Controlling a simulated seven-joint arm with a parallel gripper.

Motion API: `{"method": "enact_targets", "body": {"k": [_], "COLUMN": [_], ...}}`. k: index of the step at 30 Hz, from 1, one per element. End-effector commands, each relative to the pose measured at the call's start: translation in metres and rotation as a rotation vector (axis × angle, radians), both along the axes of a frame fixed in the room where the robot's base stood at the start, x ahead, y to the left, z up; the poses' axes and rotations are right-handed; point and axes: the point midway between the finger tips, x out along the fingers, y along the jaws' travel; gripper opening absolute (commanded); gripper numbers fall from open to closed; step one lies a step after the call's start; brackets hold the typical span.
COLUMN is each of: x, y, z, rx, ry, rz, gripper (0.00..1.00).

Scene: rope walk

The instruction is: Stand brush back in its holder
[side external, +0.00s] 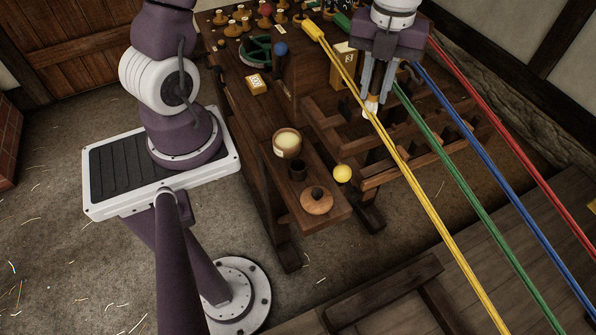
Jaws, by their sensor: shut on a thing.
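My gripper (376,89) hangs at the upper right, over the slatted wooden frame, with its fingers pointing down. It is shut on the brush (371,106), whose pale, orange-tinged end shows below the fingers; the rest is mostly hidden by them.
A yellow ball (342,173) is beside the shelf. Taut yellow (408,180), green (450,187), blue (480,150) and red (505,130) ropes run diagonally by the gripper.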

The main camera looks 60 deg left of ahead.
Motion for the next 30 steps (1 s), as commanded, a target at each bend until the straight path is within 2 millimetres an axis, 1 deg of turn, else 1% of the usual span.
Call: {"method": "enact_targets", "body": {"k": [1, 3, 8, 10, 13, 15, 17, 22, 24, 28, 30], "x": [-0.014, -0.034, -0.086, -0.105, -0.125, -0.132, -0.135, -0.136, -0.135, -0.135, -0.136], "y": [0.006, 0.012, 0.024, 0.030, 0.033, 0.034, 0.034, 0.033, 0.034, 0.034, 0.033], "z": [-0.008, -0.020, -0.042, -0.049, -0.054, -0.058, -0.067, -0.104, -0.113, -0.122, -0.133], "rx": [-0.001, -0.002, -0.002, -0.002, -0.001, -0.002, -0.003, -0.005, -0.005, -0.003, -0.007], "ry": [0.007, 0.006, 0.005, 0.006, 0.004, 0.003, 0.004, 0.008, 0.007, 0.006, 0.010], "rz": [-0.096, -0.270, -0.703, -0.807, -0.907, -0.948, -0.967, -0.969, -0.964, -0.963, -0.967], "gripper": [0.00, 0.00, 0.00, 0.00, 0.00, 0.00, 0.00, 0.00, 0.00, 0.00, 0.00]}}
